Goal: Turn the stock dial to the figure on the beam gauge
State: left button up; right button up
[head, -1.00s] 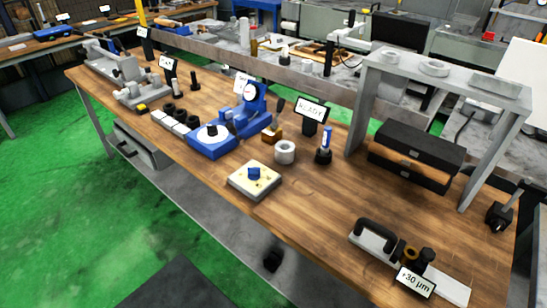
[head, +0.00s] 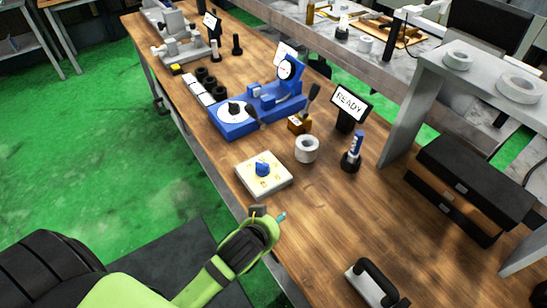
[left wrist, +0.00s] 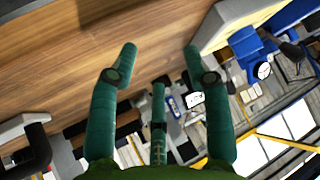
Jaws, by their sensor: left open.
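A cream square block with a blue knob (head: 263,169) and yellow marks around it lies near the table's front edge in the head view. A black knob on a white disc (head: 236,110) sits on a blue fixture behind it. The beam gauge's black handle (head: 378,280) shows at the bottom edge; its figure is out of view. My left gripper (head: 270,214) is open and empty, just in front of the cream block and apart from it. Its spread green fingers (left wrist: 160,55) also show in the left wrist view, the cream block's edge (left wrist: 215,30) at upper right. My right gripper is not in view.
A white ring (head: 307,149), a blue marker in a black stand (head: 353,150) and a READY sign (head: 350,103) stand behind the block. A black case (head: 470,185) lies under a grey frame at right. The wood between the block and the beam is clear.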

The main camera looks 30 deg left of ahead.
pick_arm(q)
jog(key=w+d+r+m+t+h, duration=0.55)
jog(key=w+d+r+t, duration=0.35)
jog(key=w+r, duration=0.6)
jog(key=d+r+m+g+h, duration=0.3)
jog(key=d+r+m+h, duration=0.1)
jog(key=d+m+h, duration=0.3)
jog(key=m+g+y, duration=0.4)
jog(key=g+y, duration=0.8)
jog(key=g, duration=0.3)
send_over(262, 164)
notch_tip(262, 164, down, 10)
jog(key=shift+f, duration=0.25)
jog(key=shift+a+f, duration=0.15)
jog(key=shift+a, duration=0.05)
notch_tip(262, 164, down, 7)
jog(key=shift+d+r+p, duration=0.1)
jog(key=shift+r+p, duration=0.1)
jog(key=shift+p, duration=0.75)
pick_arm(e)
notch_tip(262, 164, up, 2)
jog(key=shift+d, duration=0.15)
pick_arm(q)
grip_shut()
